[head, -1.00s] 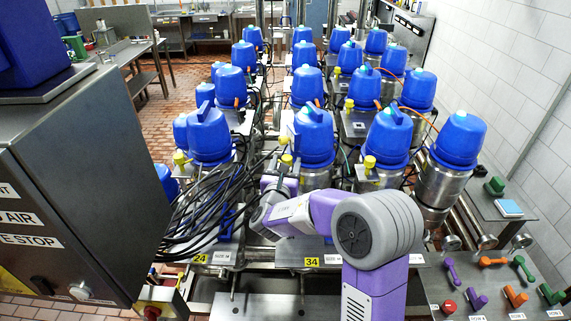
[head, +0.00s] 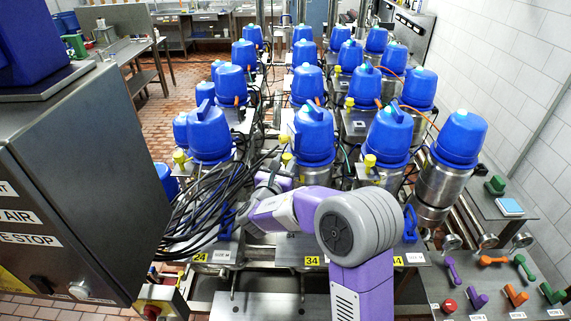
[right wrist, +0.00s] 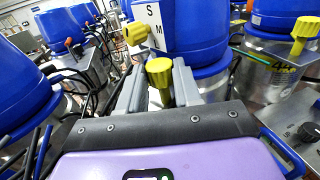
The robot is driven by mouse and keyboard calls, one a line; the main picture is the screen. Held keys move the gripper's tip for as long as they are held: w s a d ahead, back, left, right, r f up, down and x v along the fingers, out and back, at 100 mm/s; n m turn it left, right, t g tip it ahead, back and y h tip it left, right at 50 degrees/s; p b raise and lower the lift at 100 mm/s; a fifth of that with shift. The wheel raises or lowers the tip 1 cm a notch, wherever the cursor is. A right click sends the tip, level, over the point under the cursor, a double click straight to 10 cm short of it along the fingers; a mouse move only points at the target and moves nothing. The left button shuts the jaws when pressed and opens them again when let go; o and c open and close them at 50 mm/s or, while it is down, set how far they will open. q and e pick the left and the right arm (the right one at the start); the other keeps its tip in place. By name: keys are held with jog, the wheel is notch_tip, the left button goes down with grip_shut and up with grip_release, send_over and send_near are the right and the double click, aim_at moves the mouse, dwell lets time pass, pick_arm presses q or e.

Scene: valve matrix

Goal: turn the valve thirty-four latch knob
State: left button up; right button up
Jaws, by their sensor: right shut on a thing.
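Valve thirty-four is the blue-capped valve (head: 313,140) behind the yellow 34 tag (head: 312,261) in the head view. Its blue body (right wrist: 180,30) fills the top middle of the right wrist view. The yellow latch knob (right wrist: 160,74) stands between the two grey fingers of my right gripper (right wrist: 159,88), which is shut on it. In the head view, my right gripper (head: 285,170) is at the left side of the valve, largely hidden by my own wrist. A second yellow knob (right wrist: 137,32) sits above, beside the white label. My left gripper is not in view.
Several other blue-capped valves (head: 389,138) stand close around. Black cables (head: 205,200) hang on the left, near my wrist. A grey control cabinet (head: 80,180) stands at the left. A bench with coloured handles (head: 495,290) is at the right front.

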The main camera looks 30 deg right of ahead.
jog(key=m+g, duration=0.1)
jog(key=g+h, duration=0.1)
jog(key=m+g+h, duration=0.1)
jog(key=shift+w+a+m+p, duration=0.3)
jog(key=shift+w+p, duration=0.05)
jog(key=m+g+p, duration=0.1)
jog(key=g, duration=0.1)
jog(key=m+g+h, duration=0.1)
jog(key=g, duration=0.1)
jog(key=m+g+h+p, duration=0.1)
jog(key=m+g, duration=0.1)
jog(key=shift+w+a+r+g+p, duration=0.1)
jog(key=shift+w+g+p, duration=0.2)
jog(key=shift+w+p, duration=0.1)
jog(key=m+g, duration=0.2)
jog(key=shift+w+g, duration=0.15)
jog(key=shift+g, duration=0.25)
jog(key=shift+w+m+g, duration=0.15)
jog(key=shift+m+g, duration=0.75)
jog(key=shift+g, duration=0.5)
jog(key=shift+w+m+g, duration=0.1)
jog(key=shift+m+g, duration=0.6)
jog(key=shift+g, duration=0.2)
jog(key=o, duration=1)
jog(key=shift+o, duration=0.2)
